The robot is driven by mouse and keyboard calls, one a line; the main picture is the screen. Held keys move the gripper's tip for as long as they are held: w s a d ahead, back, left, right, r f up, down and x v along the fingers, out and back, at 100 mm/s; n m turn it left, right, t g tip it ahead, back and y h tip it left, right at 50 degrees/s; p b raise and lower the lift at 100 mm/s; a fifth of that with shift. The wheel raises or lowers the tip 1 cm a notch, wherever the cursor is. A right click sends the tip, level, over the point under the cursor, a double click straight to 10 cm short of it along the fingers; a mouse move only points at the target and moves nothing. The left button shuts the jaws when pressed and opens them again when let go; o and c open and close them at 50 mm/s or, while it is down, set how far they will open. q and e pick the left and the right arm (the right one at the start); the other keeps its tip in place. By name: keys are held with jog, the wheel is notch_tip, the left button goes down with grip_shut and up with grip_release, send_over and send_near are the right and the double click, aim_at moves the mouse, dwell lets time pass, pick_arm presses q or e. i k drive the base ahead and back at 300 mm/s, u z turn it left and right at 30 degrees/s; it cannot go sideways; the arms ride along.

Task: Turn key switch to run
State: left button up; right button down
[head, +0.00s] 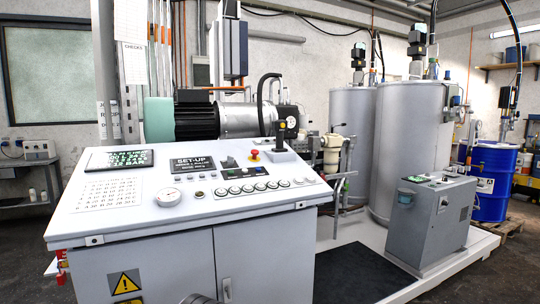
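The white control console (120,220) stands in front of me with a sloped top panel. A dark display (193,163) on it reads "SET-UP" with smaller lines below. A small dark control (228,161) sits just right of this display; it may be the key switch, but it is too small to tell, and its position cannot be read. A red emergency-stop button (254,155) is to its right. Neither gripper can be made out in the head view. A grey rounded part at the bottom edge is cut off and unclear.
The panel also has a round gauge (168,197), a row of round buttons (248,188), a joystick (281,146) and a green-text screen (119,158). Behind stand a motor (235,119) and two grey tanks (408,140). A grey cabinet (430,225) and blue drum (492,180) are at right.

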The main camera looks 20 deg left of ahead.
aim_at(231, 160)
jog(key=u, duration=0.2)
jog(key=i, duration=0.95)
jog(key=u, duration=0.4)
